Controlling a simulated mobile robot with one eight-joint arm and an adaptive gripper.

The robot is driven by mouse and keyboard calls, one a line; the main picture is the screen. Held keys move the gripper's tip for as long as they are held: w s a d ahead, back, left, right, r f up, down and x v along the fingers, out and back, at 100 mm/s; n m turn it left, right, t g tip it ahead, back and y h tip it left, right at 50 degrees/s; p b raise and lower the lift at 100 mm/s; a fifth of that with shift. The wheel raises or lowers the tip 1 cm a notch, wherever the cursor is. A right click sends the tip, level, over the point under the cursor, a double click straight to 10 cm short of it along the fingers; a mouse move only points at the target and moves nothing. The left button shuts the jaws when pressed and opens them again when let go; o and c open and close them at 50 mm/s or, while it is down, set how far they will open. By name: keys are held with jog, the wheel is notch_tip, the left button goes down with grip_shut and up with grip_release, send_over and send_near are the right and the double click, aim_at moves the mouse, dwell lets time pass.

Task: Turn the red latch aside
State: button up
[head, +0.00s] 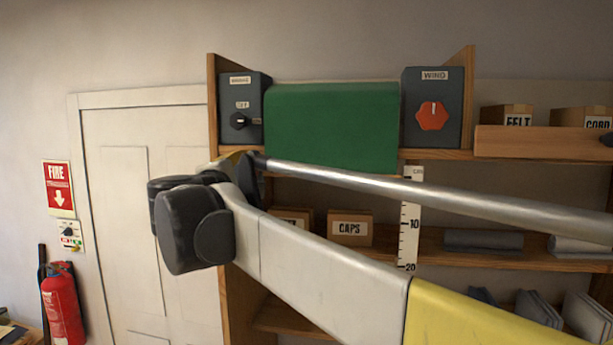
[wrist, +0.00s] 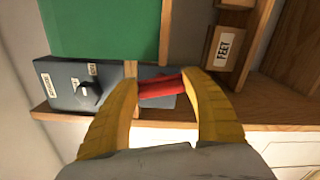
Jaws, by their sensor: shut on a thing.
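In the wrist view my gripper (wrist: 161,88) has its two yellow fingers closed on a red piece, the red latch (wrist: 161,86). It spans the gap between the fingertips as a short bar, and both ends are covered by the fingers. A blue-grey surface shows just behind it.
A dark box with a black knob (head: 240,121) stands left of the green panel (head: 330,125); it shows in the wrist view too (wrist: 64,92). The wooden shelf (head: 480,245) holds cartons, including CAPS (head: 350,228).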

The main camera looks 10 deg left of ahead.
jog(key=shift+r+m, duration=0.1)
jog(key=shift+m, duration=1.2)
